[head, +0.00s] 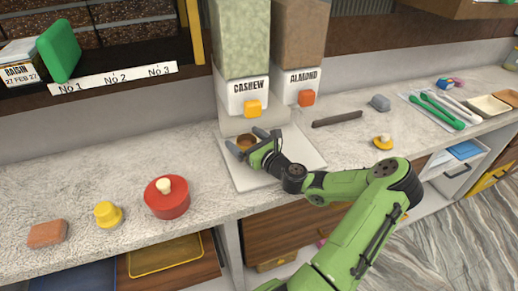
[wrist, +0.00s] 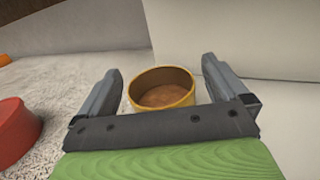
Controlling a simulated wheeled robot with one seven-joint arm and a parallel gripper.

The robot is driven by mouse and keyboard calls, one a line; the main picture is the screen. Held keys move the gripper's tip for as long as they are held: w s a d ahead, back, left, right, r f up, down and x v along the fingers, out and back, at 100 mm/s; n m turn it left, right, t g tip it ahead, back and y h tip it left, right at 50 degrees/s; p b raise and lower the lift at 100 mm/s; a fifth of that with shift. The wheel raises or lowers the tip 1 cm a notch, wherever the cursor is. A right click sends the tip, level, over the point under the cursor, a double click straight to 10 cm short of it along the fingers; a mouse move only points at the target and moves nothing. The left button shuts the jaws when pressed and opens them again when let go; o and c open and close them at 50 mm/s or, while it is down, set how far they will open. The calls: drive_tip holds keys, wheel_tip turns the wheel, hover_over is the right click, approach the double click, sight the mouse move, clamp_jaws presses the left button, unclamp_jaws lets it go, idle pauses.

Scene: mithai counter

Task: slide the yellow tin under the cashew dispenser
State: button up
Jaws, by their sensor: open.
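The yellow tin (wrist: 178,101) is open-topped, with a brown inside. In the wrist view it stands upright between the two fingers of my gripper (wrist: 160,70), which are apart with a gap showing on each side. In the head view the tin (head: 246,141) is partly hidden by my gripper (head: 248,145), low over the white base plate (head: 243,179). The cashew dispenser (head: 240,45) rises behind it, with a CASHEW label and a yellow-orange tab (head: 253,108) above the tin. I cannot tell whether the tin is exactly below the outlet.
The almond dispenser (head: 300,40) adjoins on the right. A red lidded pot (head: 167,199), a yellow knobbed piece (head: 108,214) and a brown block (head: 47,234) stand left on the counter. A dark bar (head: 337,119) lies right of the plate. The counter behind the red pot is clear.

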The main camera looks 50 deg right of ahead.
drive_tip(key=s, duration=0.4)
drive_tip(key=s+a+p, duration=0.1)
drive_tip(key=s, duration=0.4)
drive_tip(key=s+a, duration=0.1)
drive_tip(key=s, duration=0.4)
drive_tip(key=shift+s+r, duration=0.1)
